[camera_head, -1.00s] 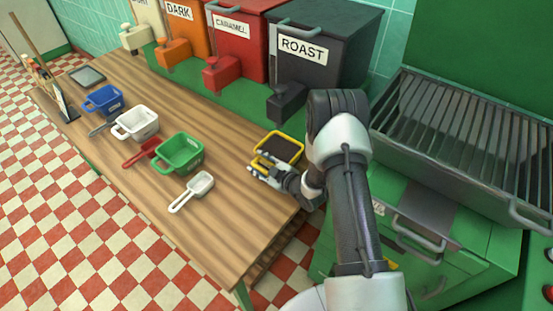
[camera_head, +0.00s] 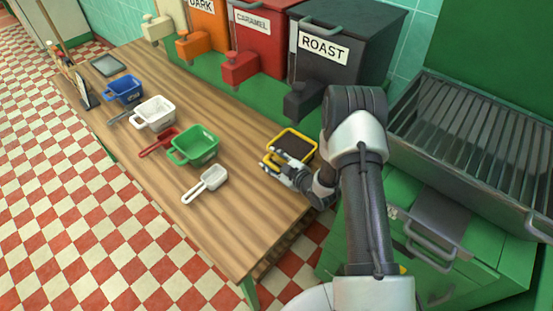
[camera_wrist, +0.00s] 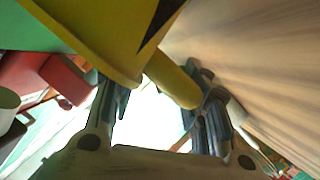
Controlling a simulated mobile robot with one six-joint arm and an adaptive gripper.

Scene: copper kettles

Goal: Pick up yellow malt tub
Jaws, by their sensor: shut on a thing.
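The yellow malt tub (camera_head: 296,133), with a dark brown inside, is at the right end of the wooden table, below the roast bin. My gripper (camera_head: 270,163) is at its near left side. In the wrist view, the yellow tub (camera_wrist: 85,30) fills the top, and its stubby handle (camera_wrist: 172,80) lies between the two fingers of my gripper (camera_wrist: 158,92). The gripper is shut on the tub's handle. The tub looks level; I cannot tell whether it is clear of the table. My arm hides part of its right surroundings.
A white scoop (camera_head: 208,182), green tub (camera_head: 195,147), red scoop (camera_head: 160,140), white tub (camera_head: 155,113) and blue tub (camera_head: 125,90) stand to the left. The dark roast bin (camera_head: 345,45) is behind, and a slatted metal tray (camera_head: 470,135) is to the right. The table front is bare.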

